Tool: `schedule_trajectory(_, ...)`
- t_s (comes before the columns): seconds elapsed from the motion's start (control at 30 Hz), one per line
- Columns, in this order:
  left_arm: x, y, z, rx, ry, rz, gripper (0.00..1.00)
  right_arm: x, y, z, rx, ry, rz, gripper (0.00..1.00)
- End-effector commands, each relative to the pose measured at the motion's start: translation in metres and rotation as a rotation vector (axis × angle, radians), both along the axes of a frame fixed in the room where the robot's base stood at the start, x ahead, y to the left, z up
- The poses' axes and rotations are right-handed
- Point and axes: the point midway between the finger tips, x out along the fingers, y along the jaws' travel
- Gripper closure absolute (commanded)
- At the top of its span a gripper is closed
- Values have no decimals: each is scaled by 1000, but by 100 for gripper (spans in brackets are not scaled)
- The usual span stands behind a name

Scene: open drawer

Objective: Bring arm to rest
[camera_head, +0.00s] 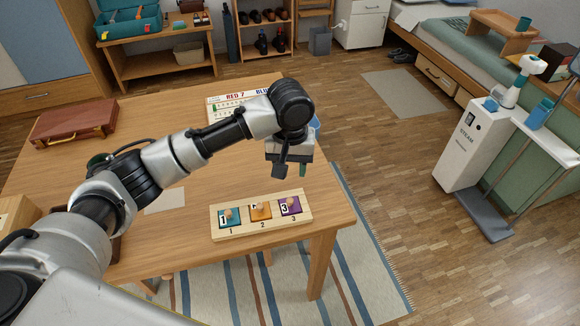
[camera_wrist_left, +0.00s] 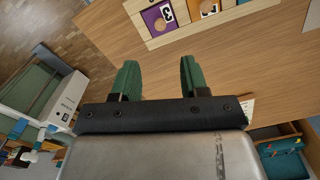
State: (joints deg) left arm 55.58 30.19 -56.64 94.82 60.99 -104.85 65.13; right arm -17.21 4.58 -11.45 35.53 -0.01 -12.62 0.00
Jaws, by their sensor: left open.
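My left arm reaches in from the left over the wooden table (camera_head: 335,215). My left gripper (camera_head: 289,168) hangs above the table near its right edge, behind the number board. In the left wrist view the two green fingers of the gripper (camera_wrist_left: 158,80) stand wide apart with nothing between them. Bare table top shows past the fingers. The wooden number board (camera_head: 262,229) lies near the front edge with teal, orange and purple pieces marked 1, 2 and 3. Part of it shows in the left wrist view (camera_wrist_left: 187,37). My right gripper is not in view.
A white score board (camera_head: 228,102) lies behind the arm, partly hidden by it. A brown case (camera_head: 72,123) sits at the table's left. A white steamer unit (camera_head: 466,148) stands on the floor to the right. Open floor (camera_head: 390,180) lies between it and the table.

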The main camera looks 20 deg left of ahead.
Motion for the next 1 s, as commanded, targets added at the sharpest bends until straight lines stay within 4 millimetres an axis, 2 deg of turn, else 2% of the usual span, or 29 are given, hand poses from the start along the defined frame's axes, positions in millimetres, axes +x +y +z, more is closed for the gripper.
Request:
schedule_trajectory(0.27, -1, -1, -1, -2, 1, -4, 55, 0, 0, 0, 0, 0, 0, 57)
schedule_trajectory(0.37, -8, -8, -11, -19, -2, -40, 55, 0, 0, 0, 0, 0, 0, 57)
schedule_trajectory(0.47, -26, -24, -30, -65, -17, -125, 55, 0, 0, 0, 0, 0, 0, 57)
schedule_trajectory(0.6, -63, -50, -60, -161, -72, -271, 55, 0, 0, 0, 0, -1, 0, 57)
schedule_trajectory(0.7, -89, -60, -75, -220, -131, -346, 55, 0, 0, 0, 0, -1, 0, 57)
schedule_trajectory(0.87, -130, -59, -92, -269, -228, -403, 55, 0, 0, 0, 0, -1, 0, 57)
schedule_trajectory(1.0, -165, -40, -103, -250, -300, -409, 55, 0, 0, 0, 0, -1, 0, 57)
